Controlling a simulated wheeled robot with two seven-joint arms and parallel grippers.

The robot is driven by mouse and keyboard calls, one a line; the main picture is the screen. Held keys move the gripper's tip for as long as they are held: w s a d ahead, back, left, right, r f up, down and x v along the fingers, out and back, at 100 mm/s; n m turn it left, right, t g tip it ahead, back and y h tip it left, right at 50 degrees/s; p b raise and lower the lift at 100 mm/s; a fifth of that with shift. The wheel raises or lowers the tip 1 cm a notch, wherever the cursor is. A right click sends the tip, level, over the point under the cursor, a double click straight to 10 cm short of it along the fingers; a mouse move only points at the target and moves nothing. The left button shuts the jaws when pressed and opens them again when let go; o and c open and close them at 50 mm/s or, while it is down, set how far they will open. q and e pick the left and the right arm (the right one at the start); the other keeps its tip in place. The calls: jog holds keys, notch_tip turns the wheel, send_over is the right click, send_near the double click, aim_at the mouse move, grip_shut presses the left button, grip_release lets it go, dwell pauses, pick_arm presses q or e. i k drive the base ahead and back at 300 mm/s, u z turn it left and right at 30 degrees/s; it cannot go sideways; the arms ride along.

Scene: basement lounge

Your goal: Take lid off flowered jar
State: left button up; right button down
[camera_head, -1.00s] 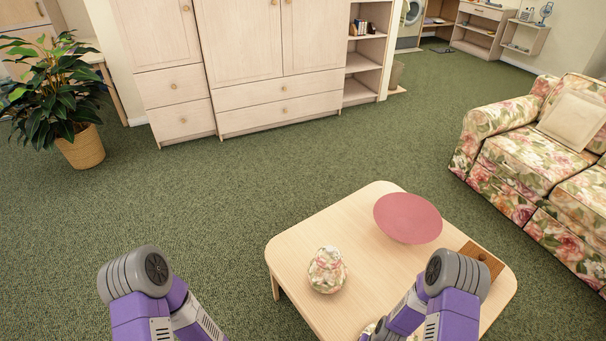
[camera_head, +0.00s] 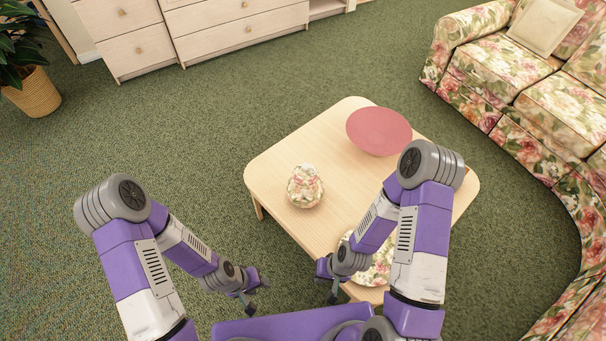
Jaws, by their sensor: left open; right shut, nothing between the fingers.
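The flowered jar (camera_head: 304,192) stands upright on the left part of the light wooden table (camera_head: 285,158). Its flowered lid (camera_head: 306,173) with a small knob sits on top of it. My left gripper (camera_head: 258,296) is open and empty, low in front of the table's left front edge, well short of the jar. My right gripper (camera_head: 328,284) is shut and empty near the table's front edge, also apart from the jar. My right arm hides part of the table's right side.
A flowered plate (camera_head: 378,268) lies at the front, partly behind my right arm. A flowered sofa (camera_head: 484,75) curves along the right. The green carpet left of the table is clear.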

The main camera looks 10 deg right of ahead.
aim_at(306, 174)
jog(key=u, duration=0.4)
jog(key=k, duration=0.5)
jog(key=u, duration=0.5)
jog(key=i, duration=1.05)
jog(key=z, duration=0.3)
